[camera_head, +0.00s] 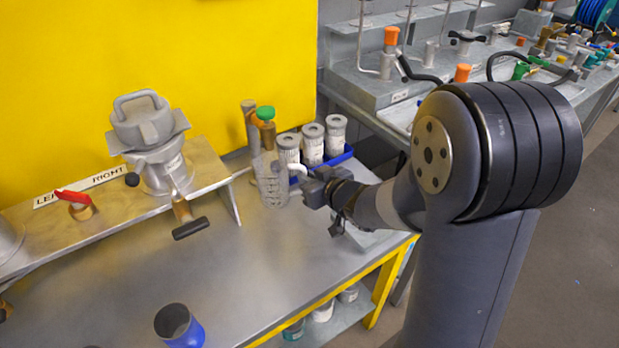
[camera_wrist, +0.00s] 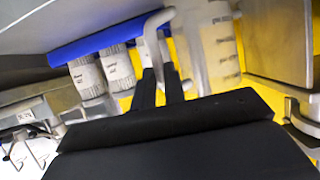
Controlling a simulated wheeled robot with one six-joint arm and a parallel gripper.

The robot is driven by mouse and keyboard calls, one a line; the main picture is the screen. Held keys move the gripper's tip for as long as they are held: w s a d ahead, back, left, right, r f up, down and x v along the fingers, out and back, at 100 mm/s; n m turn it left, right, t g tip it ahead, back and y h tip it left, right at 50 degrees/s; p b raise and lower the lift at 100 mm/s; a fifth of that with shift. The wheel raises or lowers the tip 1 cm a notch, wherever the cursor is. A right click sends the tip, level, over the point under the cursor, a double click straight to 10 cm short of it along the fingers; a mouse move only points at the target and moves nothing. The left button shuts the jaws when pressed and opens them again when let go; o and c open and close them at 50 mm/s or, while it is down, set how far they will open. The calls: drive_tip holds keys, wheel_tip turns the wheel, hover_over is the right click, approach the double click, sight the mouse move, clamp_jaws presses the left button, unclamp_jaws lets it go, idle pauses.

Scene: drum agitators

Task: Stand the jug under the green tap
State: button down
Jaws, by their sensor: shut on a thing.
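The jug (camera_head: 270,182) is clear with graduation marks and looks roughly upright near the back of the bench. My gripper (camera_head: 310,188) is at its right side, shut on its pale handle (camera_wrist: 152,28). The clear jug wall (camera_wrist: 220,50) fills the upper right of the wrist view. I cannot tell whether the jug's base touches the bench. A brass-coloured fitting with a green top (camera_head: 265,113) shows just behind and above the jug; I cannot tell whether it is the green tap. A tap with a red lever (camera_head: 73,196) is at the left shelf.
A blue cup (camera_head: 180,327) stands at the front. The bench middle is clear.

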drive_tip(key=c, duration=1.5)
unclamp_jaws()
drive_tip(key=shift+f, duration=0.1)
drive_tip(key=shift+r+p, duration=0.3)
drive_tip(key=shift+r, duration=0.05)
drive_tip(key=shift+p+v, duration=1.15)
drive_tip(key=shift+v, duration=4.85)
drive_tip(key=shift+f, duration=0.1)
